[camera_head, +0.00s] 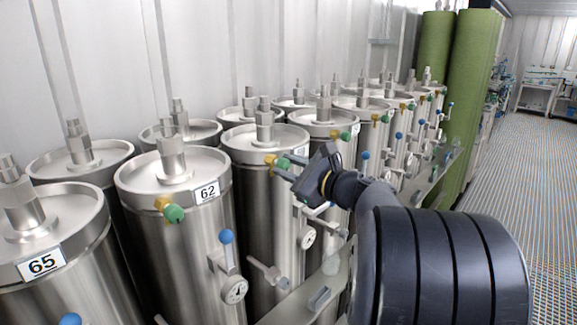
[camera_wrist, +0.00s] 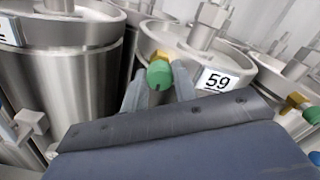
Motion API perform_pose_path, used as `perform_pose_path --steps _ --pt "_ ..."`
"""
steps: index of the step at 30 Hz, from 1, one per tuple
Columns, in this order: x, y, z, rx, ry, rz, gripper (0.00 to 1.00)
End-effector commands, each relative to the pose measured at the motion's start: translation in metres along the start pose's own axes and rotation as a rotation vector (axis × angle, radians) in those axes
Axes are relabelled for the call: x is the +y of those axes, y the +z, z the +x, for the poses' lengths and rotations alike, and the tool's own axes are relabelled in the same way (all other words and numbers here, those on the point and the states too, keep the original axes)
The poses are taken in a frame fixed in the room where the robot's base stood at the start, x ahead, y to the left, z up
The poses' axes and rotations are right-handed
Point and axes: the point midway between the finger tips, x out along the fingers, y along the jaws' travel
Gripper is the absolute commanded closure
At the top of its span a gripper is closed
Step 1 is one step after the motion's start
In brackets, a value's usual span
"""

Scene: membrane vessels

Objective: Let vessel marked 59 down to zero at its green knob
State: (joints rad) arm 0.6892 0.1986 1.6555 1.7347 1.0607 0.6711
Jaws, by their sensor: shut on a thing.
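The vessel marked 59 (camera_wrist: 218,81) is a steel cylinder with a flat lid and a top fitting. It also shows in the head view (camera_head: 265,139), in the front row just beyond vessel 62. Its green knob (camera_wrist: 158,74) sits on a brass fitting just below the lid, left of the number plate; it also shows in the head view (camera_head: 283,163). My gripper (camera_wrist: 158,84) has a finger on each side of the green knob and is shut on it. In the head view my gripper (camera_head: 288,176) covers part of the vessel's front.
Vessel 62 (camera_head: 177,180) and vessel 65 (camera_head: 55,232) stand nearer, with more vessels behind and beyond. A dial gauge (camera_head: 308,237) and a valve (camera_head: 268,272) project from the fronts. Green columns (camera_head: 470,100) stand farther along. The floor (camera_head: 535,200) at right is clear.

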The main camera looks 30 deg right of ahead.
Motion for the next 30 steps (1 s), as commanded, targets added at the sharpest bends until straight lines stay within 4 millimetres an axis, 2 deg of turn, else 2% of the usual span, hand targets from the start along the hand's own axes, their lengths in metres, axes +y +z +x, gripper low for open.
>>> perform_pose_path --steps 8,9,16,25,30 --pt "0.001 -0.001 0.000 0.002 0.001 0.003 0.96" --pt "0.001 -0.001 0.000 0.001 0.001 0.003 0.70" --pt "0.000 -0.001 0.000 0.001 0.001 0.001 0.51" --pt "0.000 -0.001 -0.003 0.001 -0.001 0.000 0.51" --pt "0.000 -0.002 -0.025 0.001 -0.004 -0.002 0.51"
